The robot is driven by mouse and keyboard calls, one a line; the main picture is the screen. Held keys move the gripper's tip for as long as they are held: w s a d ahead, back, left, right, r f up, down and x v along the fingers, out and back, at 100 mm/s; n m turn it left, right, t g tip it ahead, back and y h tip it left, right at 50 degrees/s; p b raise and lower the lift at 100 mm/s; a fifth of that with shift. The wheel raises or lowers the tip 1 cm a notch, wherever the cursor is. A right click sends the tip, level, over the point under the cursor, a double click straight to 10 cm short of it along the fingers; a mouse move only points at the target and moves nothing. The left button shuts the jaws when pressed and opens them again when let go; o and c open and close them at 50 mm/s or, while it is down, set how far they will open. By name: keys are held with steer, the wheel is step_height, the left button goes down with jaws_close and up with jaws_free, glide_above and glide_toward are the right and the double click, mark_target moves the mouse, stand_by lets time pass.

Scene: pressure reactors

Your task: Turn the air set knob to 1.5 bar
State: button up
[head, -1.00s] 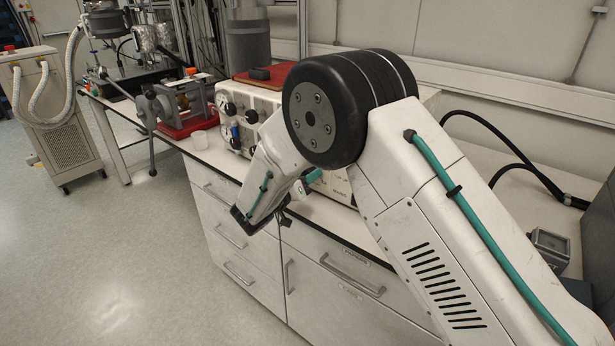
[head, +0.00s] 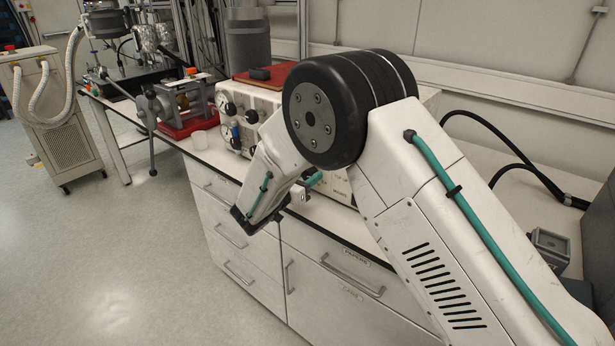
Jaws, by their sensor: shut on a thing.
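The white instrument box (head: 262,98) stands on the bench, with round gauges (head: 231,108) and dark knobs on its front. My arm covers the right part of this front. The air set knob cannot be made out, and its setting cannot be read. My gripper (head: 303,192) shows only in small part, below the black joint and close to the box's lower front. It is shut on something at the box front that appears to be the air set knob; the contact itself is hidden.
A red board (head: 268,74) with a small black item lies on top. White drawers (head: 335,290) are below the bench.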

steer(key=shift+f, duration=0.1)
steer(key=o, duration=1)
steer(key=shift+s+a, duration=0.1)
steer(key=v, duration=0.7)
steer(key=shift+s+a, duration=0.2)
steer(key=shift+s, duration=0.05)
